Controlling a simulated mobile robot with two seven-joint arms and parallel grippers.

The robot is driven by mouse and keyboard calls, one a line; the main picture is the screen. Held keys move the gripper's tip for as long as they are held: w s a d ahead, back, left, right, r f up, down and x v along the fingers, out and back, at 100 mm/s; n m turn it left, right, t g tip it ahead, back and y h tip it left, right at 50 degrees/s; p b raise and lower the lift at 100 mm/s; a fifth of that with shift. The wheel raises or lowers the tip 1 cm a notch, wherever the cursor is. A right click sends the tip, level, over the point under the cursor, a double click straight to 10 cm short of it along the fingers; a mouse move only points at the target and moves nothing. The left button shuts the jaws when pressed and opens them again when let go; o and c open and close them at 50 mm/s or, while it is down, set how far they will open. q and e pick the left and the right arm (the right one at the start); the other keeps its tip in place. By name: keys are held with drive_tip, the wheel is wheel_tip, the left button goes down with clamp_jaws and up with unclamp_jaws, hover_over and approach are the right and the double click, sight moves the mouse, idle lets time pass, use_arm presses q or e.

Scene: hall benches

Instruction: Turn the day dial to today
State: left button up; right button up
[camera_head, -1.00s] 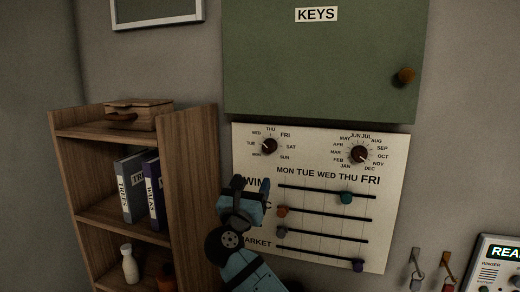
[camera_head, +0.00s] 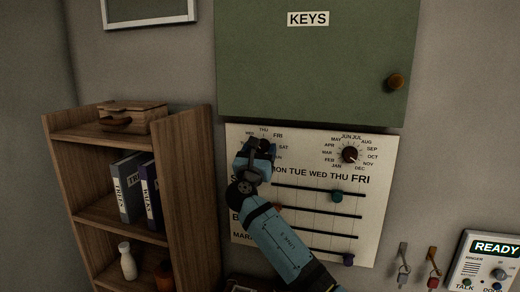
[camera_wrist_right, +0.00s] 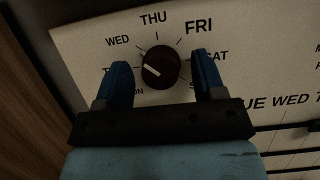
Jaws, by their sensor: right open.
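The day dial (camera_wrist_right: 160,68) is a dark round knob on the white wall board (camera_head: 385,150), ringed by day names. Its pale mark points left, toward a label partly hidden by my finger. FRI is printed larger than the other days. My right gripper (camera_wrist_right: 164,78) is open, with one blue finger on each side of the dial; whether either touches it I cannot tell. In the head view the gripper (camera_head: 258,152) covers the lower part of the dial (camera_head: 263,144). My left gripper is not in view.
A month dial (camera_head: 350,154) sits to the right on the board. Sliders with knobs, such as the teal one (camera_head: 336,196), lie below. A green key cabinet (camera_head: 310,70) hangs above. A wooden shelf (camera_head: 190,185) stands left; keys and a READY panel (camera_head: 490,262) are lower right.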

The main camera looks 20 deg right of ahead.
drive_tip(key=c, duration=0.9)
drive_tip(key=shift+o, duration=0.2)
drive_tip(key=shift+f+m+h+b, duration=0.15)
drive_tip(key=shift+m+h+b, duration=0.15)
drive_tip(key=shift+m+b, duration=0.7)
drive_tip(key=m+g+h+b, duration=0.1)
drive_tip(key=m+b, duration=0.2)
drive_tip(key=shift+f+g, duration=0.1)
drive_tip(key=shift+g, duration=0.3)
drive_tip(key=shift+a+m+g+h+b, duration=0.1)
drive_tip(key=shift+m+g+h+b, duration=0.4)
drive_tip(key=shift+m+b, duration=0.55)
drive_tip(key=shift+m+g+b, duration=0.3)
drive_tip(key=shift+m+b, duration=0.1)
drive_tip(key=shift+m, duration=0.75)
drive_tip(key=shift+r+m+g+h+b, duration=0.25)
drive_tip(key=shift+m+g+h+b, duration=0.4)
drive_tip(key=shift+m, duration=0.95)
drive_tip(key=shift+r, duration=0.1)
